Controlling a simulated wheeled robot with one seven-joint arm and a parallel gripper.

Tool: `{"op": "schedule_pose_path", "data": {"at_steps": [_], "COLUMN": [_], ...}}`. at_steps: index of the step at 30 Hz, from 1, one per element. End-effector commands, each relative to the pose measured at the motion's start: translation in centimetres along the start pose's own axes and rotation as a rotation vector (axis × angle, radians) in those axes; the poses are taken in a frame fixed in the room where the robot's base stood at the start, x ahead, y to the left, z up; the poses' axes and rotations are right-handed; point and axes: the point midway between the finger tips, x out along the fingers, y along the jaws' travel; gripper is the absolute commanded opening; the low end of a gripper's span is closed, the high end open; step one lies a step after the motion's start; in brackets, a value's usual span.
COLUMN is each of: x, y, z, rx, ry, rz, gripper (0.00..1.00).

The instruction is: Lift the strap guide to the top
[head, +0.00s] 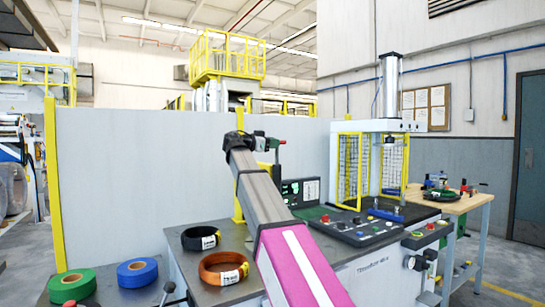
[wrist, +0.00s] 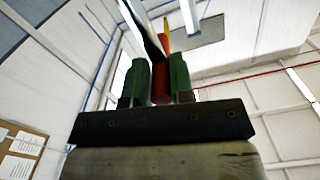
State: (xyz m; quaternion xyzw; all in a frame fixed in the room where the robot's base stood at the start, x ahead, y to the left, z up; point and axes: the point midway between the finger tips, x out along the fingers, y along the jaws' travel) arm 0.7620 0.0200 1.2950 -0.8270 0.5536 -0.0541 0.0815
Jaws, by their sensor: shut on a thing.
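My gripper (wrist: 160,84) is shut on a red rounded piece (wrist: 161,92), which I take to be part of the strap guide. The piece sits between the two green fingers in the wrist view. A dark strip and a narrow yellow part rise just beyond it. In the head view my gripper (head: 271,143) is at the end of my arm, in front of the pale wall panel and well above the bench top. A small red end (head: 282,141) shows at its right side. The rest of the strap guide is too small or hidden to make out.
Green (head: 72,285) and blue (head: 137,272) rolls lie at lower left. A control panel (head: 350,226) and a press with yellow guards (head: 349,165) stand at right.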

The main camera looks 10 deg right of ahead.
Motion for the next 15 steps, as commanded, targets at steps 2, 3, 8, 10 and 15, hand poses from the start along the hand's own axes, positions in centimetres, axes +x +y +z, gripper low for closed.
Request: {"op": "schedule_pose_path", "data": {"at_steps": [2, 3, 8, 10, 15], "x": [0.0, 0.0, 0.0, 0.0, 0.0], "y": [-1.1, -1.3, -2.2, -2.6, -3.2], "z": [-2.8, -4.0, -8.5, -10.2, -13.5], "rx": [0.008, 0.007, 0.007, 0.006, 0.005], "ry": [0.001, 0.001, 0.002, 0.002, 0.002], "rz": [-0.007, -0.007, -0.008, -0.008, -0.008], "gripper": [0.0, 0.0, 0.0, 0.0, 0.0]}}
